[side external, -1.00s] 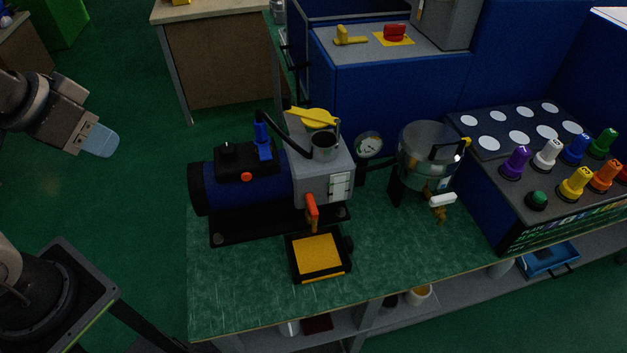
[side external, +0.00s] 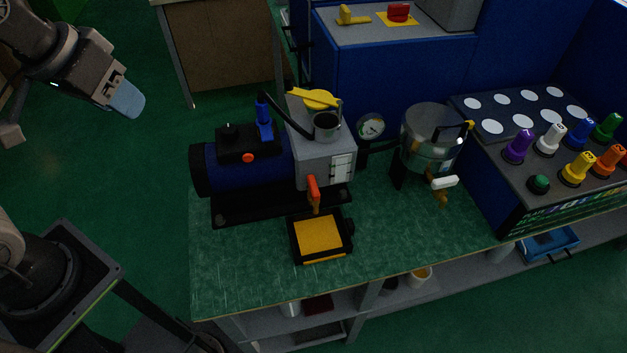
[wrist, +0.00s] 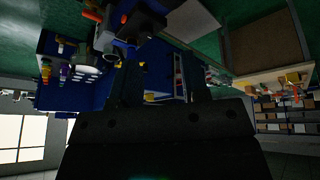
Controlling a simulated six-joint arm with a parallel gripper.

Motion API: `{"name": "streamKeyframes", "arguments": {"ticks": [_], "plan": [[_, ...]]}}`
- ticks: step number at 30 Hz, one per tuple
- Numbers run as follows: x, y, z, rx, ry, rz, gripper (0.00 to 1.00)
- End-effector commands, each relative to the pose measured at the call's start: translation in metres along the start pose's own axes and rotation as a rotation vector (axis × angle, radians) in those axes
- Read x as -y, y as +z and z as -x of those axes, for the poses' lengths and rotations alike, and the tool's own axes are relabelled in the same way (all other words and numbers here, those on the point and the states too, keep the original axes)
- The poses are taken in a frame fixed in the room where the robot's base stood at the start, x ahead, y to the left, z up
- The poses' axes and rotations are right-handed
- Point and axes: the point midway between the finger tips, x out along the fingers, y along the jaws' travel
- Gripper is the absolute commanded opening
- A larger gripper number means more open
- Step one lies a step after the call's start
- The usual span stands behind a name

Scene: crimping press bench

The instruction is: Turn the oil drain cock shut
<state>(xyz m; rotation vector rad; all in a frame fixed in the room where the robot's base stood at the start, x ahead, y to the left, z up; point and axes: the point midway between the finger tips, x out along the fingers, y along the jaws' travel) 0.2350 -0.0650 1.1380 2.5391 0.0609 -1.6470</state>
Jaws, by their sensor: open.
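A small cock with an orange lever (side external: 313,188) sits low on the front of the grey pump box (side external: 322,160). The lever hangs roughly downward, just above a black tray with a yellow inside (side external: 319,235). A second cock with a white handle (side external: 444,182) and brass body is on the steel pot (side external: 432,138) to the right; its handle lies roughly level. No label tells which is the oil drain. My gripper (side external: 126,99) is open and empty at the upper left, well clear of both. The wrist view is dark, with the fingers (wrist: 160,85) in front.
A blue motor (side external: 245,165) joins the pump box, with a blue lever (side external: 263,118) and a yellow handle (side external: 315,98) above. A gauge (side external: 370,126) stands between box and pot. A panel of coloured knobs (side external: 550,150) is at right. The bench's front left (side external: 235,270) is clear.

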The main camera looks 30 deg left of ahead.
Motion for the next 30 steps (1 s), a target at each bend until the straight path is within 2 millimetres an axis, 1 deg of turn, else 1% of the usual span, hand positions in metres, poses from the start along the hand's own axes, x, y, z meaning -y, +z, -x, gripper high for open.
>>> {"name": "streamKeyframes", "arguments": {"ticks": [1, 4, 6, 8, 11, 12, 15, 18, 21, 25, 30], "plan": [[-0.011, -0.014, -0.004, 0.037, 0.005, 0.036, 0.41], [-0.034, -0.04, -0.013, 0.099, 0.006, 0.131, 0.41], [-0.052, -0.055, -0.023, 0.142, -0.001, 0.198, 0.41], [-0.069, -0.067, -0.033, 0.178, -0.012, 0.253, 0.41], [-0.099, -0.083, -0.054, 0.234, -0.039, 0.345, 0.41], [-0.112, -0.088, -0.064, 0.255, -0.054, 0.382, 0.41], [-0.144, -0.096, -0.091, 0.303, -0.096, 0.47, 0.41], [-0.173, -0.097, -0.116, 0.337, -0.139, 0.545, 0.41], [-0.194, -0.095, -0.136, 0.359, -0.176, 0.604, 0.41], [-0.209, -0.092, -0.152, 0.372, -0.206, 0.649, 0.41], [-0.212, -0.088, -0.163, 0.376, -0.216, 0.665, 0.41]]}}
